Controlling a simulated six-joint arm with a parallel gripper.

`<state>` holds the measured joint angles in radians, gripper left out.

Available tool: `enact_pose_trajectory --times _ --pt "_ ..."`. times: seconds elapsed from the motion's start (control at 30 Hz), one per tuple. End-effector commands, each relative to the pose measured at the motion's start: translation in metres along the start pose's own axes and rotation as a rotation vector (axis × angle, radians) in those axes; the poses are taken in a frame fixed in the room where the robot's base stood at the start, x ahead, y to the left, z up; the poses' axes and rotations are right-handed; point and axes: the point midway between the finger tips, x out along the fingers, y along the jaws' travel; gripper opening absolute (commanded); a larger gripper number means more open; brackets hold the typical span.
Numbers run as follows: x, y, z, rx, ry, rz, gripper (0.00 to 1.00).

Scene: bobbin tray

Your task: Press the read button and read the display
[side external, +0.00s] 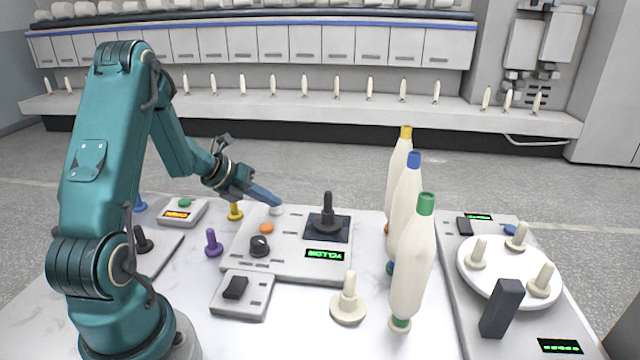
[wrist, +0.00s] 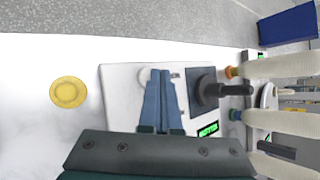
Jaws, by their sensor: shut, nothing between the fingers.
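A white control panel (side external: 292,250) lies in the middle of the table, with a joystick (side external: 327,218), a black knob (side external: 259,246), an orange button (side external: 267,228) and a pale round button (side external: 276,210). Its small display (side external: 324,255) shows green characters, too small to read surely. The display also shows in the wrist view (wrist: 208,130). My gripper (side external: 278,201) is shut and empty, its blue fingers pointing down over the pale button. In the wrist view the fingertips (wrist: 162,72) partly cover that button (wrist: 144,75); I cannot tell whether they touch. I see no legible label naming a read button.
A small box with an orange display and green button (side external: 184,212) stands at left, near yellow (side external: 235,211) and purple (side external: 213,243) pegs. A black switch box (side external: 242,294) is in front. Tall bobbins (side external: 411,265) stand right of the panel, before a round white plate (side external: 509,270).

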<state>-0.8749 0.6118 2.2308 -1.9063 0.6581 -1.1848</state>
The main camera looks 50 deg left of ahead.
Motion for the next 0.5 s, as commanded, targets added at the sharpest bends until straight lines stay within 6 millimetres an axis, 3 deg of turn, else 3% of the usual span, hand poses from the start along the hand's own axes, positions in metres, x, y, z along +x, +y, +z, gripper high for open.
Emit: enact_pose_trajectory --times 0.5 --pt "-0.0087 -0.0057 0.0059 0.000 0.000 0.001 0.00"
